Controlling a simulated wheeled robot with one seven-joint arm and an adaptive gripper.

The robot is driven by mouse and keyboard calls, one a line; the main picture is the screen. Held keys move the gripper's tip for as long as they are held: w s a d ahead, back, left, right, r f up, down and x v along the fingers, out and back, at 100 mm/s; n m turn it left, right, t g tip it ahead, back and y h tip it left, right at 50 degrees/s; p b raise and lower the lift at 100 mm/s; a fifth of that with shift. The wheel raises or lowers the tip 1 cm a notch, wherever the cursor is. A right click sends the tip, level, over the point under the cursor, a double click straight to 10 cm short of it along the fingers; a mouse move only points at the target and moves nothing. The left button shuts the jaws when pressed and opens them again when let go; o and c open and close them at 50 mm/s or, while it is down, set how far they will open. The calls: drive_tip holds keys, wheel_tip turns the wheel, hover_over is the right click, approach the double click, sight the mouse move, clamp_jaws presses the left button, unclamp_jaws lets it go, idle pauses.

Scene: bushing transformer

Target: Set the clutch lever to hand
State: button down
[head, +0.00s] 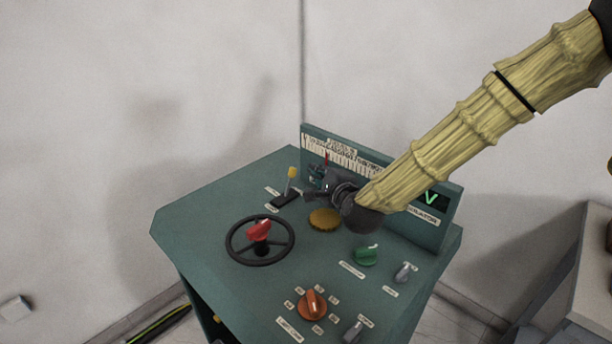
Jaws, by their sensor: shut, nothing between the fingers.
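The likely clutch lever (291,178) has a yellow knob and stands in a black slotted base on the green console, left of my gripper. Small labels sit beside its base, too small to read. My gripper (308,195) is dark, low over the console at the end of my wood-textured arm. Its fingers are shut and empty. They point left toward the lever's base, close beside it; I cannot tell whether they touch it. My wrist hides part of the console's back panel.
The green console (195,215) also bears a black handwheel (229,246) with a red grip, a brass disc (325,219), a green knob (365,256), an orange knob (313,304) and grey switches. A wall stands behind. A grey cabinet (575,265) is at right.

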sight(289, 183)
drive_tip(key=f+b, duration=0.1)
drive_tip(key=f, duration=0.1)
drive_tip(key=f+b, duration=0.3)
drive_tip(key=b, duration=0.1)
drive_tip(key=shift+w+f, duration=0.4)
drive_tip(key=shift+s+f+b, duration=0.15)
drive_tip(key=shift+s+b, duration=0.1)
drive_tip(key=shift+b, duration=0.3)
drive_tip(key=shift+w, duration=0.1)
drive_tip(key=shift+p+x, duration=1.2)
drive_tip(key=shift+x, duration=3.75)
drive_tip(key=shift+d+b, duration=0.1)
drive_tip(key=shift+b, duration=0.2)
